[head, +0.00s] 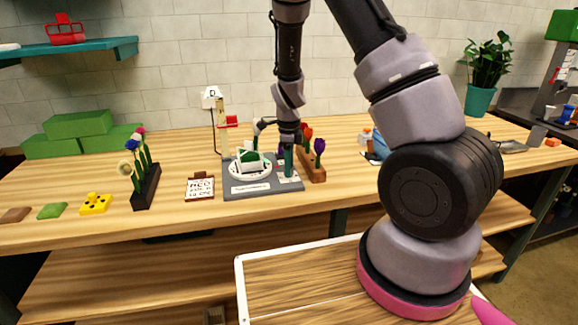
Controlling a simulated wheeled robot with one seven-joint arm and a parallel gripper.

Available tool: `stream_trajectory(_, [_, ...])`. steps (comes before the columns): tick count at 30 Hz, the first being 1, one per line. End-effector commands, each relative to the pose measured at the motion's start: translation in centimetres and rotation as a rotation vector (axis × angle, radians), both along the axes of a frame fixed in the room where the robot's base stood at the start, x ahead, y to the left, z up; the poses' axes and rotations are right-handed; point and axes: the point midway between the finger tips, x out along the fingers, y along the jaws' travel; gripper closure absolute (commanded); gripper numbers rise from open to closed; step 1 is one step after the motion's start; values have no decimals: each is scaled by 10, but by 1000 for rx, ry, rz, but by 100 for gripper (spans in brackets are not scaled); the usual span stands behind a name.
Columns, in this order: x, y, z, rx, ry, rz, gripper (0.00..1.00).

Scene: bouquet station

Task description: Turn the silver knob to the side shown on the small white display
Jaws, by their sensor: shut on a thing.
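A grey station board (235,194) lies on the wooden table. It carries a round white turntable (236,172) with a green block (250,158) in a white frame. My gripper (288,172) points straight down at the right part of the board, its narrow tips low over it. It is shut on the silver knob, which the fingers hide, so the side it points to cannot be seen. A small white sign (212,93) with a dark mark like a D stands on a post behind the board; I cannot tell whether it is the display.
A black rack (147,188) with flowers and a written card (200,188) stand left of the board. A wooden holder (314,172) with red and purple flowers stands close right of my gripper. Green blocks (80,123) sit at the back left. The front table edge is mostly clear.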

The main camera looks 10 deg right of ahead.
Motion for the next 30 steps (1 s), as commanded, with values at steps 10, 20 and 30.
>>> stream_trajectory(10, [1, -1, 0, 1, 0, 245, 100])
stream_trajectory(20, [1, -1, 0, 0, -1, 560, 100])
stream_trajectory(30, [2, -2, 0, 0, -2, 883, 100])
